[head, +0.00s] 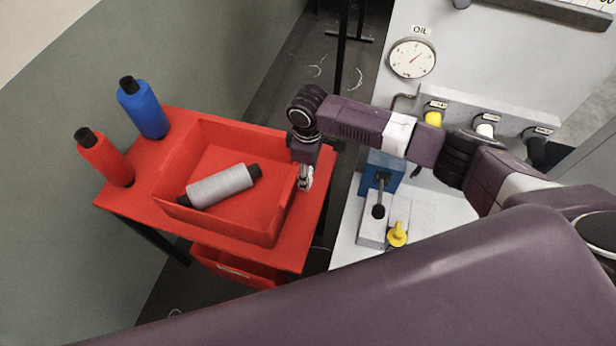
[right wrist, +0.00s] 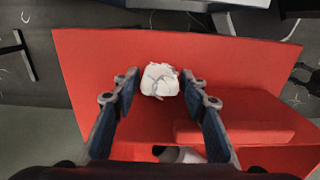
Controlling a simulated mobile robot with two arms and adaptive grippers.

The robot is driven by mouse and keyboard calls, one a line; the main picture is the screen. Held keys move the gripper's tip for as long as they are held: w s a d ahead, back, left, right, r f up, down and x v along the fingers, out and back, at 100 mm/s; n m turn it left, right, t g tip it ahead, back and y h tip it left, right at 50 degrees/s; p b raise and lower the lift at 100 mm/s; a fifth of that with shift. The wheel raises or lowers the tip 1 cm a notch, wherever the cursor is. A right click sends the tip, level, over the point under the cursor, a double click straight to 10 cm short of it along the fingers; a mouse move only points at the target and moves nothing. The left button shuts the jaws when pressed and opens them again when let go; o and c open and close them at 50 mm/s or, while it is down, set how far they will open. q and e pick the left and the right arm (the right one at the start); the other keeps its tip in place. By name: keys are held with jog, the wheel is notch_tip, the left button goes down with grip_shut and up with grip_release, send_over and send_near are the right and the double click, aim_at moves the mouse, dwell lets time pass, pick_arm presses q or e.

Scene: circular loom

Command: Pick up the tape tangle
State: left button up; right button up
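The tape tangle (right wrist: 160,78) is a crumpled whitish lump with grey strands. In the right wrist view it lies on the bare red top of the stand (right wrist: 90,60), beside the red tray (right wrist: 245,122). My right gripper (right wrist: 160,85) is open, its two dark fingers apart on either side of the tangle in the picture. I cannot tell whether they touch it. In the head view my right gripper (head: 305,182) points down at the tray's right edge, and the tangle cannot be clearly told apart from it. My left gripper is not in view.
The red tray (head: 273,222) holds a grey spool (head: 222,186). A blue spool (head: 145,108) and a red spool (head: 105,158) stand left of it. The machine with an oil gauge (head: 412,58), knobs and a yellow-capped part (head: 397,235) stands to the right, close to my arm.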

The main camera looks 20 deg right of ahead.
jog(key=c, duration=0.6)
jog(key=shift+r, duration=0.15)
notch_tip(320, 180, up, 20)
jog(key=shift+f+b, duration=0.1)
jog(key=shift+b, duration=1.15)
jog(key=shift+o, duration=1.3)
jog(key=c, duration=0.6)
